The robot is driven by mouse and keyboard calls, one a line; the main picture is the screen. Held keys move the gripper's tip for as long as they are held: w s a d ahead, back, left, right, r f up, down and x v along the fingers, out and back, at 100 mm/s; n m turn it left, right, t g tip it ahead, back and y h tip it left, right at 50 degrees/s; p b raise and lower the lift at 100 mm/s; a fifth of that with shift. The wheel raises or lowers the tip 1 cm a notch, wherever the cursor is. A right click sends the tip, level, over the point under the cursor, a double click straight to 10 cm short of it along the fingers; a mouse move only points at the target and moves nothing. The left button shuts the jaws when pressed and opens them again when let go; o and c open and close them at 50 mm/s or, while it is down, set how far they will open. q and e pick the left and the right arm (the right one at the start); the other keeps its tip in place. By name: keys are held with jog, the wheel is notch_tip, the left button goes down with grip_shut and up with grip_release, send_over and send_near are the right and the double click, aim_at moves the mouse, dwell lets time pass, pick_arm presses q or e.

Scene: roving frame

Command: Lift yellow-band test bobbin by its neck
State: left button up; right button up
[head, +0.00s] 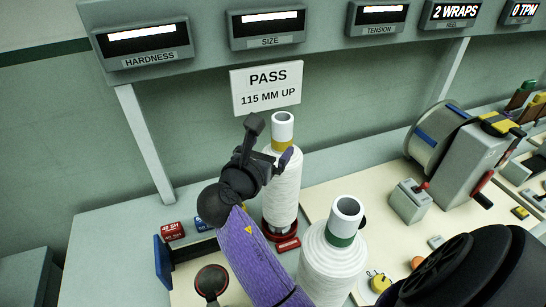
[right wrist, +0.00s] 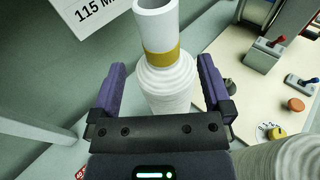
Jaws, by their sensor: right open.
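The yellow-band test bobbin (head: 284,185) stands upright on a red base, with white thread, a yellow band and a pale hollow neck on top. It also shows in the right wrist view (right wrist: 165,85). My right gripper (head: 271,143) is open at the bobbin's upper part. In the right wrist view its purple fingers (right wrist: 163,78) lie to either side of the bobbin's shoulder, just below the yellow band, with gaps on both sides. I cannot tell how far the fingertips reach around it. My left gripper is not in view.
A green-band bobbin (head: 333,262) stands close in front, right of my right forearm. A sign (head: 266,88) reading "PASS 115 MM UP" hangs behind the yellow-band bobbin. A grey switch box (head: 410,201) and a drum machine (head: 465,150) stand to the right.

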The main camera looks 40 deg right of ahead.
aim_at(278, 140)
jog(key=x, duration=0.7)
jog(key=shift+w+d+f+b, duration=0.1)
jog(key=shift+d+f+b, duration=0.15)
jog(key=shift+f+b, duration=0.15)
grip_shut()
jog(key=shift+r, duration=0.1)
